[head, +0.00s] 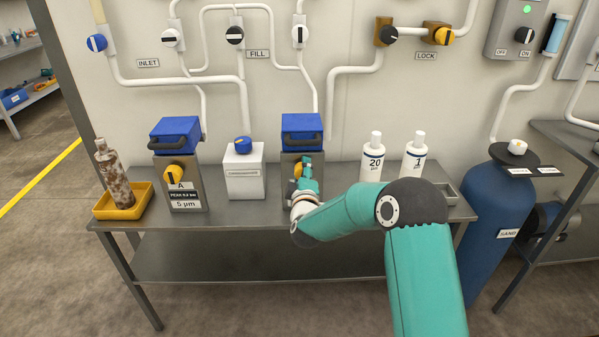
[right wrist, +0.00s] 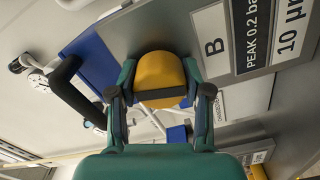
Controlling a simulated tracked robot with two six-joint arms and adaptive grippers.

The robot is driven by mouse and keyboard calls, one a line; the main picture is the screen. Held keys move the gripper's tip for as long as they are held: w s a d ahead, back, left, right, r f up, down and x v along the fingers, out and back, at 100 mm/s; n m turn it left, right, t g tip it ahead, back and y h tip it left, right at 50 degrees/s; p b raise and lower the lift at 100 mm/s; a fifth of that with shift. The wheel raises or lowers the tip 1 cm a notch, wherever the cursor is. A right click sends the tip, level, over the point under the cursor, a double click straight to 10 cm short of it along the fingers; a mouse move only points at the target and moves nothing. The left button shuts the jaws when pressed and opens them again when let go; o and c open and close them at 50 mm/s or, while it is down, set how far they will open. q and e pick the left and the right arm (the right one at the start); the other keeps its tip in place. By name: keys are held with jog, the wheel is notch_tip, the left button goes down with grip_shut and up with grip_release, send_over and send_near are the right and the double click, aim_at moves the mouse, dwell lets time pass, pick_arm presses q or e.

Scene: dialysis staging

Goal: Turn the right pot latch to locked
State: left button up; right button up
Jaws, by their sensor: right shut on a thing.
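The right pot (head: 288,160) is a grey box with a blue lid (head: 301,122) and a dark handle, on the bench. Its yellow latch knob (head: 297,170) is partly hidden by my right gripper (head: 305,182). In the right wrist view the latch knob (right wrist: 160,72) sits between the two fingers of my right gripper (right wrist: 160,94), which is shut on it. The knob's dark bar runs across from finger to finger. The pot's label (right wrist: 240,40) reads B, PEAK 0.2 bar, 10 µm. My left gripper is not in view.
The left pot (head: 190,190) has a yellow knob and label A. A white container (head: 243,172) with a blue cap stands between the pots. Two white bottles (head: 373,160) (head: 414,157) stand right of my gripper. A yellow tray (head: 135,208) holds a stained bottle.

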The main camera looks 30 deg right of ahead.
jog(key=shift+w+a+r+n, duration=0.1)
jog(key=shift+a+n, duration=0.05)
jog(key=shift+n, duration=0.45)
jog(key=shift+w+a+n, duration=0.1)
jog(key=shift+n, duration=0.5)
jog(key=o, duration=1.2)
jog(key=shift+c, duration=0.2)
jog(key=shift+d, duration=0.1)
jog(key=shift+s, duration=0.1)
jog(key=v, duration=1.2)
jog(key=shift+f, duration=0.2)
